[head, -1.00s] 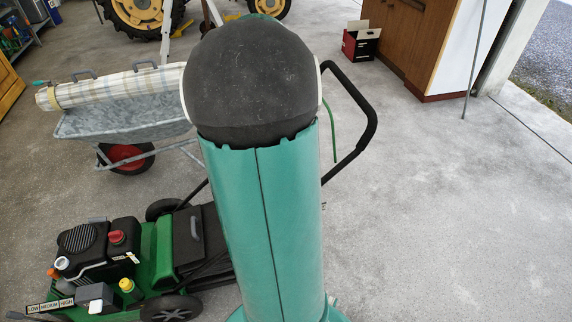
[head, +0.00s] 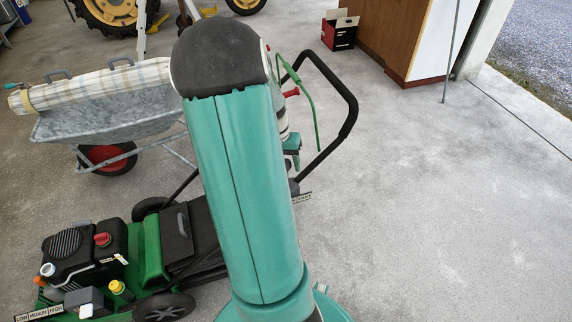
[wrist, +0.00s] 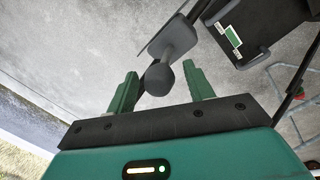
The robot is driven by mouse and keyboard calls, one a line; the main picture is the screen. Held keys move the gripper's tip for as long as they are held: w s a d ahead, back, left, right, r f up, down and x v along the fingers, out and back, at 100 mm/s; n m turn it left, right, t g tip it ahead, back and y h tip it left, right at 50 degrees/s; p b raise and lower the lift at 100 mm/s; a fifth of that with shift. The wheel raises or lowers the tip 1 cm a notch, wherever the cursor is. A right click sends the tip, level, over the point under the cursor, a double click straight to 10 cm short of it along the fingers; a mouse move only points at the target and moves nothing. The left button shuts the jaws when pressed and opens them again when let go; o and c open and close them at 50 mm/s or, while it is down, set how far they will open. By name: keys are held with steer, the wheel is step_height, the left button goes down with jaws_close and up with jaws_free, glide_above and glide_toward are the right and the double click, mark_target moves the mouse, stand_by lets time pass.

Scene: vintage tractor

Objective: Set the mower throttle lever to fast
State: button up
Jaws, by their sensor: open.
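The green and black mower (head: 150,245) stands at lower left in the head view, its black handlebar (head: 348,95) rising behind my green arm. A dark round lever knob (wrist: 159,78) shows in the wrist view, on a short stalk from a small grey housing (wrist: 172,36). My gripper (wrist: 162,84) is open, with one green finger on each side of the knob; I cannot tell whether either touches it. In the head view my gripper (head: 292,160) is partly hidden behind my arm, near a small lettered plate (head: 302,198). The lever's setting is not readable.
A galvanized wheelbarrow (head: 105,122) carrying a rolled checked cloth stands behind the mower. A red and black box (head: 339,34) stands by a brown cabinet (head: 385,40). The concrete at right is clear.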

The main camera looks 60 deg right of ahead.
steer(key=shift+s+f, duration=0.1)
steer(key=shift+f, duration=0.35)
jaws_close()
steer(key=shift+s+d+f+t+y, duration=0.1)
steer(key=shift+s+d+t+y, duration=0.6)
steer(key=shift+s+d, duration=0.1)
steer(key=shift+s+d+f+t+y, duration=0.3)
steer(key=shift+s+d+t+y, duration=0.4)
steer(key=shift+t+y, duration=0.2)
jaws_free()
